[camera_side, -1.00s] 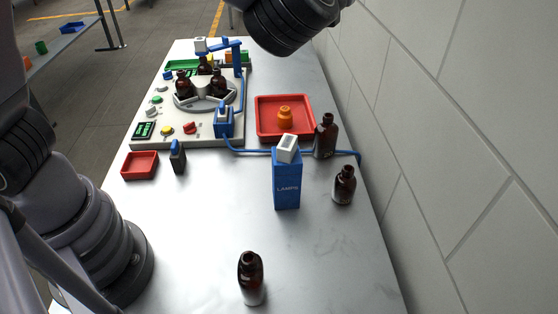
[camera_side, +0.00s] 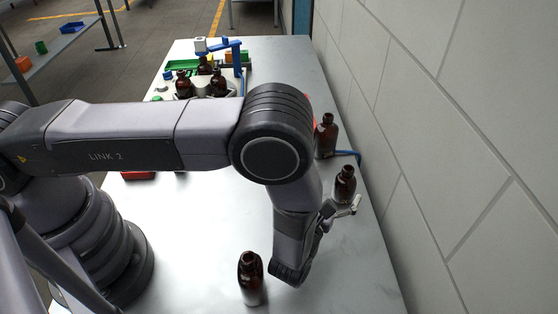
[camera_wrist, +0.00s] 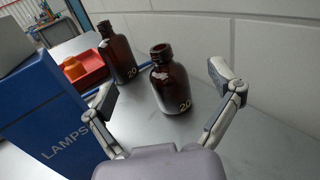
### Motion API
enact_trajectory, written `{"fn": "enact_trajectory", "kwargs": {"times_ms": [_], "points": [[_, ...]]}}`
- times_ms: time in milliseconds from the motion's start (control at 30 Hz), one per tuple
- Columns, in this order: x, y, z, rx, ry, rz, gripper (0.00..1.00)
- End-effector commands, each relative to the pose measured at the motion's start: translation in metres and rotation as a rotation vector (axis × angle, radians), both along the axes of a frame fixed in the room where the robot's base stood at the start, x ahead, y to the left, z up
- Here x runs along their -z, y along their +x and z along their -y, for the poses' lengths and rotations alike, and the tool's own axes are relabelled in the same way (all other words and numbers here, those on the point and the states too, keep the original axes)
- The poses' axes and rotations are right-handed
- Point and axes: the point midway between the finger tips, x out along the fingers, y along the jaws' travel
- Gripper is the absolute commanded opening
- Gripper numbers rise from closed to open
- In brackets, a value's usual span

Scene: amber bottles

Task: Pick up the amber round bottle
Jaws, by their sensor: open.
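A round amber bottle (camera_side: 345,183) with a short neck and dark open mouth stands upright near the table's right side. In the wrist view this bottle (camera_wrist: 170,84) shows a "20" mark and stands ahead, between the two spread fingers. My gripper (camera_side: 342,207) is open and low, on the near side of the bottle. In the wrist view my gripper (camera_wrist: 163,90) holds nothing, and I see no clear contact with the bottle. The bottle's lower part is partly hidden by a finger in the side view.
A taller amber bottle (camera_side: 326,137) stands behind, close to the red tray (camera_wrist: 90,66). A blue LAMPS box (camera_wrist: 50,118) stands close to the left finger. Another amber bottle (camera_side: 250,279) stands at the table's front. The wall (camera_side: 450,130) runs along the right.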

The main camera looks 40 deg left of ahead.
Motion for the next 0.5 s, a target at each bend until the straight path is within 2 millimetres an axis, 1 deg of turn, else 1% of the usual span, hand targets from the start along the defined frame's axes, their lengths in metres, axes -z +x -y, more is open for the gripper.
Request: {"fn": "enact_trajectory", "kwargs": {"times_ms": [33, 100, 200, 300, 400, 500], "points": [[0.012, -0.001, -0.001, 0.000, 0.004, -0.003, 0.90], [0.028, 0.000, -0.001, 0.000, 0.003, -0.003, 0.90], [0.048, 0.000, -0.001, 0.000, 0.002, -0.002, 0.90], [0.062, 0.000, -0.001, 0.000, 0.002, -0.001, 0.90], [0.060, 0.010, -0.003, -0.003, -0.001, -0.001, 0.90], [0.060, 0.016, -0.004, -0.002, -0.001, -0.002, 0.90]]}}
